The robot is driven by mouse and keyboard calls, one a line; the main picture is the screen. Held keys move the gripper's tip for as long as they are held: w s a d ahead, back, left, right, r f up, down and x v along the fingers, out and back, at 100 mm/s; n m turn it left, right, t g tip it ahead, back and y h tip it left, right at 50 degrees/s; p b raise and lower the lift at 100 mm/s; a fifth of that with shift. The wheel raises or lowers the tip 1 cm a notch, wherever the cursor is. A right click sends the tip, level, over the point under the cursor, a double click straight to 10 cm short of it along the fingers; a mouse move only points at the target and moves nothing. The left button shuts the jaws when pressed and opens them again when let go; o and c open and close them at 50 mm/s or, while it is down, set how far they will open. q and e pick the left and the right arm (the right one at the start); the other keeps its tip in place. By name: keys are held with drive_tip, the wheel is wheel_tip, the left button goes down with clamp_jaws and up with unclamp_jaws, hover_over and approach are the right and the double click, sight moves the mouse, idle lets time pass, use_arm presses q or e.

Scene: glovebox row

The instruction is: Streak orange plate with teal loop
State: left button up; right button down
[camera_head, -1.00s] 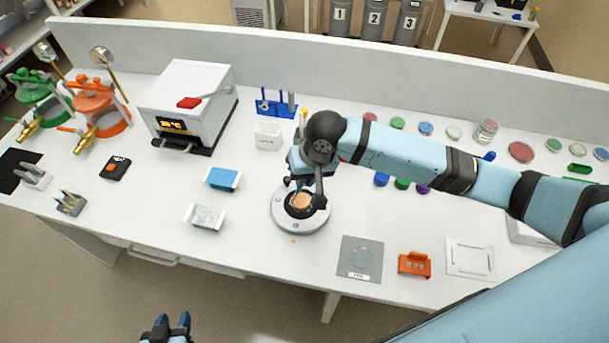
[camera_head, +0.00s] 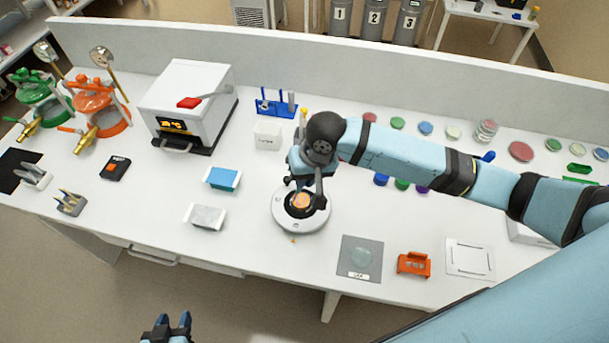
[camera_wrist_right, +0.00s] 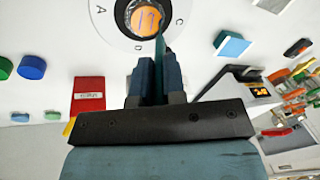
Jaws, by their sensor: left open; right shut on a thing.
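The orange plate (camera_head: 302,200) lies on the round white turntable with a black centre (camera_head: 288,220), at the middle of the bench. My right gripper (camera_wrist_right: 155,62) is shut on the teal loop (camera_wrist_right: 160,48), a thin teal stick that reaches to the plate's edge. Whether its tip touches the agar I cannot tell. In the head view my right gripper (camera_head: 308,185) hides most of the loop. My left gripper (camera_head: 166,326) is open and empty, in front of the bench.
A blue block (camera_head: 222,178) and a grey-white block (camera_head: 204,215) lie left of the turntable. A grey mat with a clear dish (camera_head: 360,258) and an orange rack (camera_head: 414,264) lie to its right. The white incubator (camera_head: 186,100) stands behind left. Several coloured dishes line the back.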

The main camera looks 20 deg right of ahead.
drive_tip(key=shift+f, duration=0.25)
idle(0.8)
drive_tip(key=shift+s+d, duration=0.45)
drive_tip(key=shift+d, duration=0.2)
drive_tip(key=shift+s+d, duration=0.45)
drive_tip(key=shift+d, duration=0.2)
idle(1.6)
drive_tip(key=shift+w+d, duration=0.3)
idle(0.5)
drive_tip(key=shift+w+a, duration=0.45)
drive_tip(key=shift+a, duration=0.2)
drive_tip(key=shift+w+a, duration=0.45)
drive_tip(key=shift+a, duration=0.2)
idle(1.4)
drive_tip(key=shift+w, duration=0.1)
idle(0.4)
